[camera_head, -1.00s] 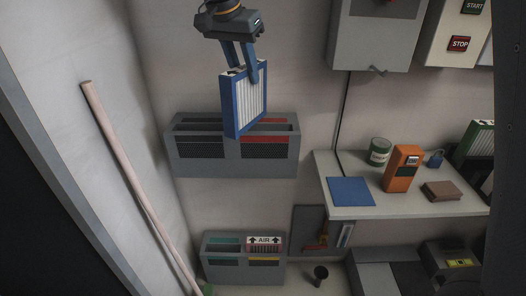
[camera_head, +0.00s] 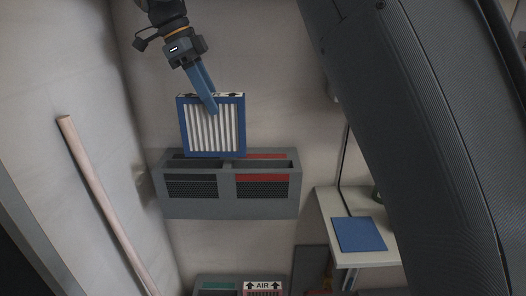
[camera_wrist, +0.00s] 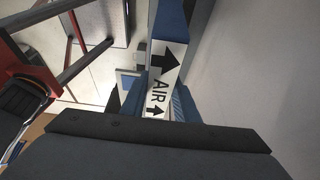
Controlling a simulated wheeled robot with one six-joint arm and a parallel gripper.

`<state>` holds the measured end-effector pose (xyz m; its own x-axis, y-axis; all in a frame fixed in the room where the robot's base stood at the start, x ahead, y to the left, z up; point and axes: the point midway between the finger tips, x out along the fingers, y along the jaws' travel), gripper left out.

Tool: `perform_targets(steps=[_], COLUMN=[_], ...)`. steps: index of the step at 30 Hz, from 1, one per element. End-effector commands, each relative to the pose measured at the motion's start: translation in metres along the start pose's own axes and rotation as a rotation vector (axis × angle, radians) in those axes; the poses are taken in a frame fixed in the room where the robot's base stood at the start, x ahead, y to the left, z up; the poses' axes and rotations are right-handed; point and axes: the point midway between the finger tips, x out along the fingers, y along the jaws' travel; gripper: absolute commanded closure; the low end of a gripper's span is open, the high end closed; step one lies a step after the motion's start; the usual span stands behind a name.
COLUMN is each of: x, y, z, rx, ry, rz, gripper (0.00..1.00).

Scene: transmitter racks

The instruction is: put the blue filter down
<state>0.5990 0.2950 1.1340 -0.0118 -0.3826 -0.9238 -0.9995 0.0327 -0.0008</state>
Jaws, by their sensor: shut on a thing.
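The blue filter (camera_head: 213,128) has a blue frame and white pleats. It hangs upright in my gripper (camera_head: 212,108), which is shut on its top edge. In the head view its lower edge is at the grey two-slot wall holder (camera_head: 228,205); I cannot tell whether it is touching it. In the wrist view the filter's top edge (camera_wrist: 161,80) shows a white label with "AIR" and arrows. A blue square mat (camera_head: 359,234) lies empty on the white shelf (camera_head: 328,207) at the right.
A second holder (camera_head: 215,286) with an AIR label is lower down, partly cut off. A wooden pole (camera_head: 100,200) leans at the left wall. My dark arm link hides much of the right side. A red frame (camera_wrist: 75,45) shows in the wrist view.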

Motion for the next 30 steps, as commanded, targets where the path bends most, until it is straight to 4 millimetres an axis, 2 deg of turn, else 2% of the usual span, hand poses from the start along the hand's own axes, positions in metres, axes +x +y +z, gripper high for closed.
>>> perform_targets(steps=[1, 6, 16, 24, 30], x=[0.004, 0.020, 0.048, 0.100, 0.123], y=[0.000, 0.000, -0.001, 0.000, -0.001], z=[-0.015, -0.053, -0.119, -0.093, -0.083], rx=[0.004, 0.004, 0.005, 0.000, 0.001], ry=[0.000, -0.001, 0.000, 0.001, 0.000], rz=[0.001, 0.001, 0.002, 0.004, 0.002], gripper=[1.00, 1.00, 1.00, 1.00, 1.00])
